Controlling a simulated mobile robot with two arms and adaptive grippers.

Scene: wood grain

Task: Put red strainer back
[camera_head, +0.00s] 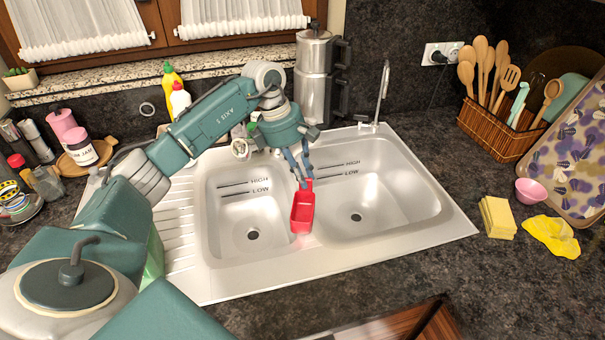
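The red strainer (302,212) hangs below my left gripper (303,179), over the divider between the two sink basins. It looks like a small red box with a narrow handle pointing up. The fingers of my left gripper are close together on the handle. The steel double sink (440,240) has a smaller left basin (235,215) and a larger right basin (385,200), each marked HIGH and LOW. I cannot tell whether the strainer touches the divider. My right gripper is not in view.
A steel pot (313,75) stands behind the sink. A utensil basket (490,130), yellow sponges (497,217), a yellow cloth (552,236) and a pink bowl (531,191) are at right. Jars and a pink-lidded jar (80,148) crowd the left. Both basins look empty.

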